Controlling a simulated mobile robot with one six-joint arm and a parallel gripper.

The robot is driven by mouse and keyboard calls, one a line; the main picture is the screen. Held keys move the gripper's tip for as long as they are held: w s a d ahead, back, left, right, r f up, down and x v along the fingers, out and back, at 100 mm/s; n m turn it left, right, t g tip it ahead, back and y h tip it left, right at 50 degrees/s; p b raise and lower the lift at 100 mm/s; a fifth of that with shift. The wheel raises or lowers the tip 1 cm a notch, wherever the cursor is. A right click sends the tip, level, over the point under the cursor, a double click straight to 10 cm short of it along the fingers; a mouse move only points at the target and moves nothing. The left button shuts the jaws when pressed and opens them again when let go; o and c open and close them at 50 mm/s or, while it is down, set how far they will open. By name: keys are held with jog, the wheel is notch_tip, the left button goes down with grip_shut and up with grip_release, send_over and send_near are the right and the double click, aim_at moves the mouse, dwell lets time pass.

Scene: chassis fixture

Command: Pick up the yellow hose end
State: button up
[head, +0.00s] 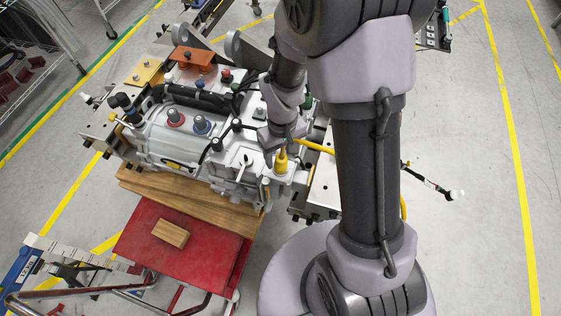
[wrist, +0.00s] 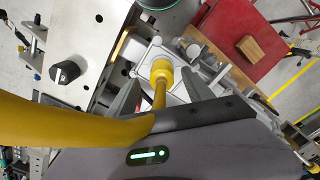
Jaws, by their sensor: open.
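The yellow hose end (head: 281,162) stands upright on a light-metal corner of the chassis fixture (head: 190,140), just below my gripper (head: 277,142). In the wrist view, the hose end (wrist: 161,70) shows as a wide yellow collar with a thinner stem towards the camera. My gripper (wrist: 162,82) is open, with one grey finger on each side of the hose end. I cannot tell whether either finger touches it. The yellow hose (wrist: 70,122) curves across the left of the wrist view, close to the camera. My arm hides part of it in the head view.
A red platform (head: 180,245) with a small wooden block (head: 171,233) lies below the fixture. A metal plate with holes (wrist: 85,40) and a black knob (wrist: 65,72) lie left of the fingers. Open floor (head: 460,130) lies to the right.

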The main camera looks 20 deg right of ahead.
aim_at(281, 163)
jog(key=f, duration=0.2)
jog(key=f+b, duration=0.1)
jog(key=f, duration=0.1)
jog(key=shift+s+a+f, duration=0.15)
jog(key=shift+a+f, duration=0.05)
jog(key=shift+f, duration=0.1)
jog(key=shift+r, duration=0.1)
grip_shut()
notch_tip(281, 163, up, 4)
jog(key=p, duration=0.3)
jog(key=s+a+r+b, duration=0.1)
jog(key=s+a+b, duration=0.8)
jog(key=s+b, duration=0.4)
jog(key=shift+a, duration=0.2)
